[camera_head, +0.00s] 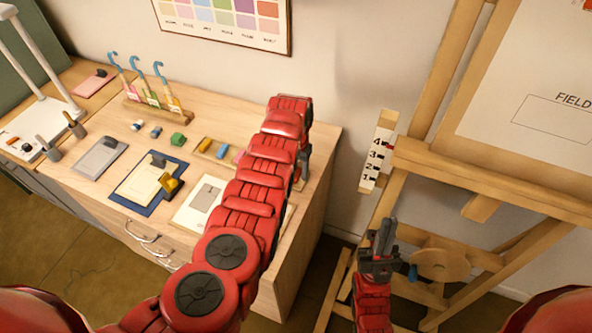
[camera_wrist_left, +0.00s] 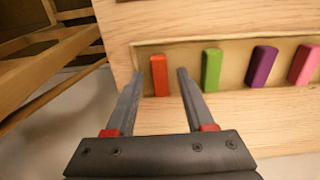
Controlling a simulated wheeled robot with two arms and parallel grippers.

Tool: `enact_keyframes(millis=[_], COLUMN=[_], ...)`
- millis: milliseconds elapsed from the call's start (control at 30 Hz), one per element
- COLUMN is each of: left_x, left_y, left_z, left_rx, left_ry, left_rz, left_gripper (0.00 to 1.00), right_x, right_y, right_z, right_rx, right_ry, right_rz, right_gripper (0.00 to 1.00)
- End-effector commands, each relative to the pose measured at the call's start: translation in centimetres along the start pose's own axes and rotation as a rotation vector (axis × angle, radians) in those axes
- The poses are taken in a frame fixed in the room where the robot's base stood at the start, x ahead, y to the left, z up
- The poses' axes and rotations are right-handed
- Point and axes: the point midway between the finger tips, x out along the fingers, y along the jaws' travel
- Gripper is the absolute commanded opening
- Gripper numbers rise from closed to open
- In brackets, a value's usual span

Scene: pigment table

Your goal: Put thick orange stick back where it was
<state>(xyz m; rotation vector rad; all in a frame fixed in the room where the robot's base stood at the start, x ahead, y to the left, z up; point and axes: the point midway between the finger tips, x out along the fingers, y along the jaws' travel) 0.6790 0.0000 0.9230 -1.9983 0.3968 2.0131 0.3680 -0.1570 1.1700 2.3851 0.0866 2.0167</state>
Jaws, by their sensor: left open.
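In the left wrist view an orange-red stick (camera_wrist_left: 159,76) lies at the left end of a shallow tray (camera_wrist_left: 186,78) in the wooden top. To its right in the row are a green stick (camera_wrist_left: 211,69), a purple stick (camera_wrist_left: 263,66) and a pink stick (camera_wrist_left: 304,65). My left gripper (camera_wrist_left: 161,73) is open, its two fingers on either side of the orange-red stick with gaps showing. In the head view my left arm hides that stick and most of the left gripper. My right gripper (camera_head: 383,238) is raised beside the easel; its finger opening is unclear.
The easel (camera_head: 440,150) stands right of the table with a numbered white strip (camera_head: 377,152).

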Motion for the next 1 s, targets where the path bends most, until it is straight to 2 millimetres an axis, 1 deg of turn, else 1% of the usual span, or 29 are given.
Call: enact_keyframes(millis=[167, 333, 400, 600, 700, 833, 1000], left_x=[-1.0, -3.2, -4.7, -9.1, -10.9, -12.0, -12.2], left_y=[0.0, 0.0, -0.1, 0.0, 0.1, 0.0, 0.0], left_z=[-0.1, -0.1, -0.2, -0.1, -0.1, 0.0, 0.0], left_rx=[-0.001, 0.002, 0.0, 0.001, 0.001, 0.0, 0.0], left_ry=[0.001, 0.005, 0.008, 0.007, 0.001, 0.002, 0.0], left_rz=[0.001, -0.003, -0.002, 0.0, -0.001, -0.001, 0.0], left_gripper=[0.54, 0.54, 0.54, 0.54, 0.54, 0.54, 0.54], right_x=[-0.1, -0.5, -1.4, -2.9, -2.4, -2.4, -2.4], right_y=[0.0, 0.0, -0.1, -0.1, -0.1, -0.1, -0.1], right_z=[0.0, 0.1, 0.2, 0.5, 0.4, 0.4, 0.4], right_rx=[0.0, 0.0, 0.0, 0.0, 0.0, 0.0, 0.0], right_ry=[0.0, 0.0, 0.0, 0.0, 0.0, 0.0, 0.0], right_rz=[0.0, 0.0, 0.0, 0.0, 0.0, 0.0, 0.0], right_gripper=[0.0, 0.0, 0.0, 0.0, 0.0, 0.0, 0.0])
